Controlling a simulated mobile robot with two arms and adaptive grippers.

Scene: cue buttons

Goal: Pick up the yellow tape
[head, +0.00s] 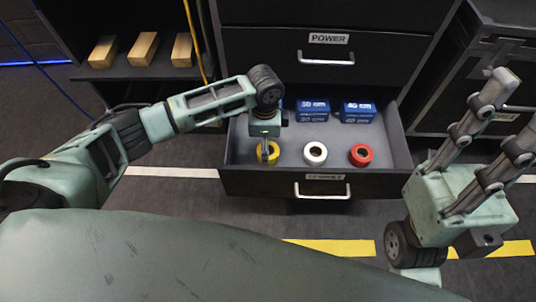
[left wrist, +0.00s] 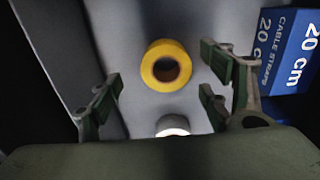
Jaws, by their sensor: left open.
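The yellow tape (head: 273,158) is a ring lying flat at the left of the open drawer (head: 290,184), partly hidden by my left gripper (head: 267,151) in the head view. In the left wrist view the whole yellow tape (left wrist: 153,72) shows, between and beyond the fingers of my left gripper (left wrist: 160,88). That gripper is open and empty above the tape, its fingers apart on either side in the picture. My right gripper (head: 518,103) is at the right, away from the drawer, fingers apart and empty.
A white tape (head: 315,161) and a red tape (head: 361,163) lie right of the yellow one. Blue cable strap boxes (head: 357,112) stand behind them; a 20 cm box (left wrist: 288,50) shows in the left wrist view. Wooden blocks (head: 138,49) sit on a shelf.

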